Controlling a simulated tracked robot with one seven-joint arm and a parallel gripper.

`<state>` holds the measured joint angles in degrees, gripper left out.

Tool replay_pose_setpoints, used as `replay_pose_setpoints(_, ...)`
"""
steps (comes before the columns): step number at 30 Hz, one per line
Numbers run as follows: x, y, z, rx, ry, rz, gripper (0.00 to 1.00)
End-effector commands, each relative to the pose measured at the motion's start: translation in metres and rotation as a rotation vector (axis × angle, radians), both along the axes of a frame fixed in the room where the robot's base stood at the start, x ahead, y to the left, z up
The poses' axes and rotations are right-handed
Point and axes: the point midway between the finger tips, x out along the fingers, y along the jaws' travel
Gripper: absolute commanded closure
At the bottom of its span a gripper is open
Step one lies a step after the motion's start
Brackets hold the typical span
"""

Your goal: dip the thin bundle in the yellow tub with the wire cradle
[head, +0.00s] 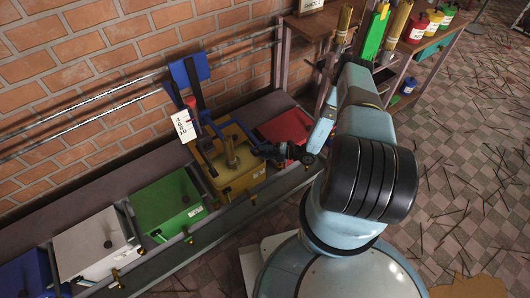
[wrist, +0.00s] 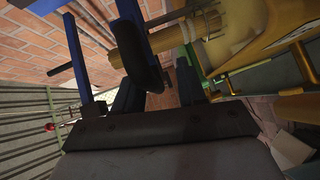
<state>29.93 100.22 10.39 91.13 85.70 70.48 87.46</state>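The yellow tub (head: 240,178) stands in the row of tubs, between the green and red ones. The wire cradle (head: 206,120), with blue and dark bars, rises at its left and back; its bars and a black curved piece (wrist: 138,52) also show in the wrist view. A similar ribbed cylinder (wrist: 175,38) passes behind the black piece in the wrist view. My gripper (head: 262,150) is at the tub's right side. Its dark fingers (wrist: 158,92) are apart, with no bundle visible between them.
Green (head: 165,205), white (head: 95,245) and red (head: 287,128) tubs line the bench beside a brick wall. Small taps stick out along its front edge. A shelf (head: 315,25) at the back holds more upright bundles (head: 398,30) and coloured pots. Loose sticks litter the floor.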

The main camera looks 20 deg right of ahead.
Motion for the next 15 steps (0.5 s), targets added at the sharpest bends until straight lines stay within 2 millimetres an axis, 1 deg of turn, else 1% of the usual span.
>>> replay_pose_setpoints(4, -0.001, -0.006, 0.002, 0.000, -0.001, -0.001, 0.60)
replay_pose_setpoints(8, -0.008, -0.021, 0.004, 0.000, -0.001, -0.002, 0.60)
replay_pose_setpoints(15, -0.027, -0.063, 0.009, -0.001, 0.000, -0.003, 0.60)
